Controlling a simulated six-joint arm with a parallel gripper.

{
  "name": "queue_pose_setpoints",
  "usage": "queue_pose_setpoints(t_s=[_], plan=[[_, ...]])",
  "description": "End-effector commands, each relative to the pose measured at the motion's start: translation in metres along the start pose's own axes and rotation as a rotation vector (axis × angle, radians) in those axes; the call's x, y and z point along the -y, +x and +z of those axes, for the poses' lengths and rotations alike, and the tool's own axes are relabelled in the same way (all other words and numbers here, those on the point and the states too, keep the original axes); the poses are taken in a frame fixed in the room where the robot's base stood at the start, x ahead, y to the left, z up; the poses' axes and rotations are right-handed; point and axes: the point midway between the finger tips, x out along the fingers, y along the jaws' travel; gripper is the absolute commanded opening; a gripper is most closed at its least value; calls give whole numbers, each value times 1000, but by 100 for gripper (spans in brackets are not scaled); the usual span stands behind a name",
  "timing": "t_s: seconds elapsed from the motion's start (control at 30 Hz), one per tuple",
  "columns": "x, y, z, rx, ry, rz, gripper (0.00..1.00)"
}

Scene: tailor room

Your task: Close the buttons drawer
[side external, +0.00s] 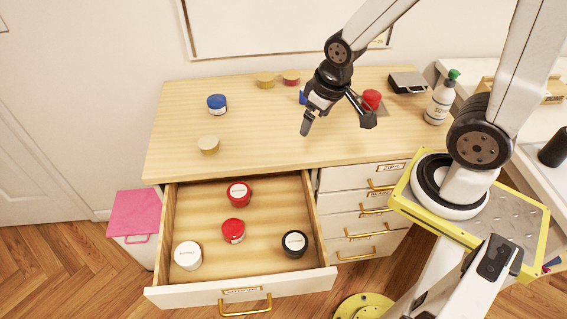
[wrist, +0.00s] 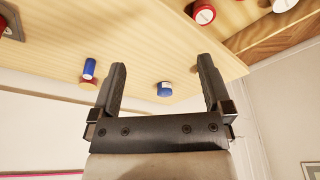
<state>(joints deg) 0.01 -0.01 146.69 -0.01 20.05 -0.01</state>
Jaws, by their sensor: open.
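The buttons drawer (side external: 240,290) is pulled well out on the left of the dresser in the side external view, with a brass handle (side external: 246,308) and a label on its front. Inside it are two red jars (side external: 238,193), a white-lidded jar (side external: 188,255) and a dark jar with a white lid (side external: 295,243). My gripper (side external: 337,127) is open and empty above the dresser top, behind and to the right of the drawer, apart from it. In the wrist view my gripper (wrist: 162,75) shows its two fingers spread with nothing between them.
Shut drawers (side external: 357,225) lie to the right. A pink-topped bin (side external: 135,215) stands at the left.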

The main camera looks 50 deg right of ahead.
Motion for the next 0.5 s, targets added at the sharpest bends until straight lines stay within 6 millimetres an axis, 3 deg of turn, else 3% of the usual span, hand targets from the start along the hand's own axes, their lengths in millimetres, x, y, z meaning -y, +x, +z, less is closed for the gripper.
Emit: queue_pose_setpoints(t_s=[0.03, 0.13, 0.17, 0.37, 0.5], plan=[[0, 0, 0, 0, 0, 0, 87], [2, 1, -1, 1, -4, -1, 56], [3, 1, -2, 3, -7, -1, 51], [22, 10, -11, 24, -57, -8, 51], [51, 22, -21, 50, -125, -14, 51]])
